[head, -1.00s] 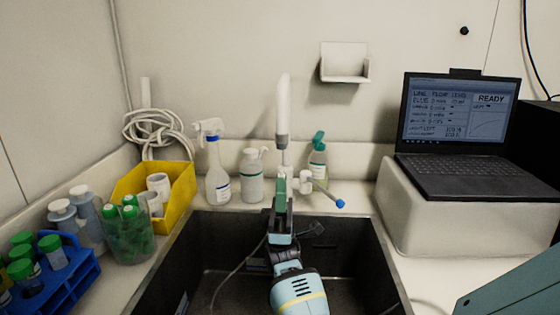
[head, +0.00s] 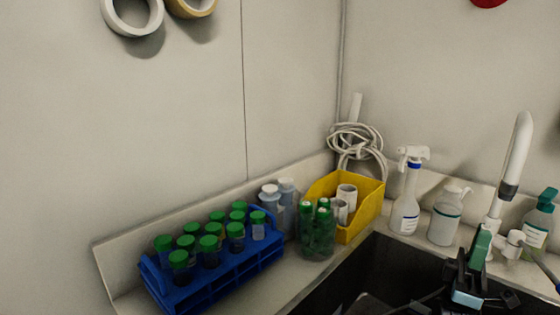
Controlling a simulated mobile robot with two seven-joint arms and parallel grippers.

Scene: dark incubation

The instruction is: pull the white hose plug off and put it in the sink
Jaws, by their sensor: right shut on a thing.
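My right gripper (head: 480,250) is at the lower right, over the back part of the dark sink (head: 350,272), just in front of the white faucet (head: 514,160). Its green-tipped fingers are shut on the white hose plug, which is mostly hidden by the fingers and hard to tell from the white faucet base behind. I cannot tell whether the plug is free of its fitting. Only the sink's left and back parts show. My left gripper is not in view.
Left of the sink stand a blue rack (head: 215,275) of green-capped tubes, a beaker (head: 318,232) of green-capped tubes and a yellow bin (head: 362,215). A coiled white hose (head: 357,143) hangs behind the bin. A spray bottle (head: 407,200) and pump bottle (head: 445,217) stand behind the sink.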

